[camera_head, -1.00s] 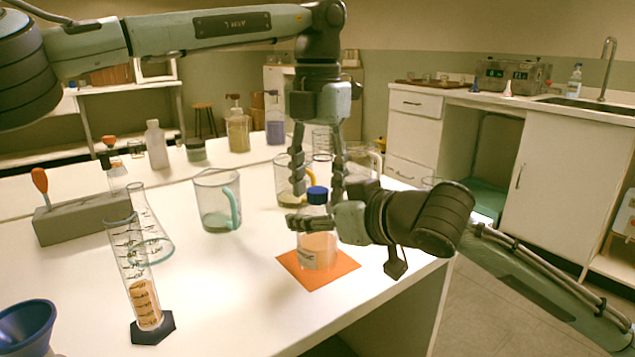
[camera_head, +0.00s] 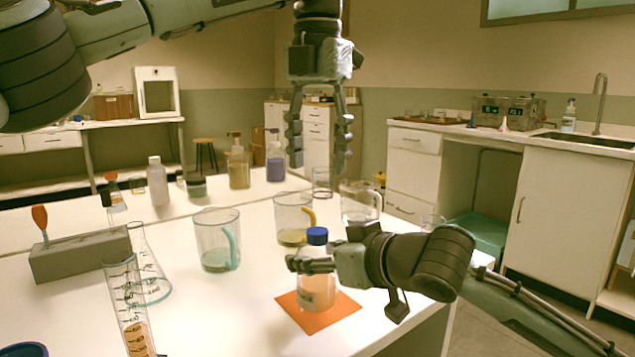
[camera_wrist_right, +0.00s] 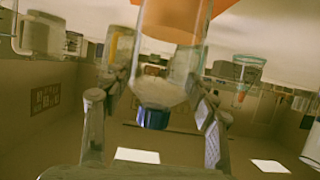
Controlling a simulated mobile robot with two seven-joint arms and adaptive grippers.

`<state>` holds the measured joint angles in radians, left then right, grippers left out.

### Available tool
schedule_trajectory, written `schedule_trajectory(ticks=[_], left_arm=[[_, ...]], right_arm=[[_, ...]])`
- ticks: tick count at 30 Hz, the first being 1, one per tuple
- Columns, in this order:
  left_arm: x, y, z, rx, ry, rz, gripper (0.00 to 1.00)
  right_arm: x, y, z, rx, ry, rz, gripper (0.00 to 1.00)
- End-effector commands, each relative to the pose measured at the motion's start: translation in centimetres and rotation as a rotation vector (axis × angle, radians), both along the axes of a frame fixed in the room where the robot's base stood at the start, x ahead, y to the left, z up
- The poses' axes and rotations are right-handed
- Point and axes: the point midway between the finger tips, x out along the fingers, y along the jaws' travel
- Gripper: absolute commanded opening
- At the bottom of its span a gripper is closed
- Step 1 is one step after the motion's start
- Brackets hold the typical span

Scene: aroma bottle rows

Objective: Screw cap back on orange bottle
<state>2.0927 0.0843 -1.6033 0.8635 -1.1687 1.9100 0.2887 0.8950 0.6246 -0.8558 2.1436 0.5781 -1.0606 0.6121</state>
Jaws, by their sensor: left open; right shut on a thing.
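The orange bottle (camera_head: 318,292) is clear with pale orange liquid and stands upright on an orange mat (camera_head: 344,308). Its blue cap (camera_head: 317,236) sits on the neck; I cannot tell how tightly. My right gripper (camera_head: 311,265) is shut around the bottle's upper body from the right, with its fingers hiding part of it. In the right wrist view, which is upside down, the bottle (camera_wrist_right: 170,60) is between the fingers and the cap (camera_wrist_right: 153,118) is on its mouth. My left gripper (camera_head: 319,160) is open and empty, pointing down well above the cap.
Beakers with a teal handle (camera_head: 218,240) and a yellow handle (camera_head: 294,218) stand behind the bottle, near a clear jug (camera_head: 360,203). A graduated cylinder (camera_head: 130,310) and grey block (camera_head: 80,256) are at left. The table's right edge is close to the mat.

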Motion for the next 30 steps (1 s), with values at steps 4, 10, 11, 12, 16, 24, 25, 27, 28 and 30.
schedule_trajectory(ticks=[4, 10, 11, 12, 16, 24, 25, 27, 28, 30], left_arm=[[-0.03, -0.01, 0.75, 0.001, 0.001, -0.001, 0.52], [-0.02, 0.02, 0.81, 0.001, 0.001, -0.001, 0.52], [-0.03, 0.02, 0.81, 0.001, 0.001, -0.001, 0.52], [-0.02, 0.01, 0.8, 0.001, 0.001, -0.001, 0.52], [-0.01, 0.02, 0.79, 0.001, 0.001, -0.001, 0.52], [-0.01, 0.02, 0.77, 0.001, 0.001, -0.001, 0.52], [-0.01, 0.02, 0.77, 0.001, 0.001, 0.0, 0.52], [-0.01, 0.02, 0.77, 0.001, 0.001, 0.0, 0.52], [-0.01, 0.02, 0.77, 0.001, 0.001, 0.0, 0.52], [-0.01, 0.02, 0.77, 0.001, 0.001, 0.0, 0.52]], right_arm=[[-0.01, 0.01, -0.01, 0.0, 0.0, 0.0, 0.0], [-0.01, 0.01, -0.01, 0.0, 0.0, 0.0, 0.0], [-0.01, 0.01, -0.01, 0.0, 0.0, 0.0, 0.0], [-0.01, 0.01, -0.01, 0.0, 0.0, 0.0, 0.59], [-0.01, 0.01, 0.0, 0.0, 0.0, 0.0, 0.75], [-0.01, 0.01, 0.0, 0.0, 0.0, 0.0, 0.82], [-0.01, 0.01, 0.0, 0.0, 0.0, 0.0, 0.82], [-0.06, -0.04, 0.04, 0.0, 0.0, 0.0, 0.82], [-0.13, -0.11, 0.08, 0.0, 0.0, 0.0, 0.82], [-0.53, -0.39, 0.29, 0.001, -0.001, 0.0, 0.82]])
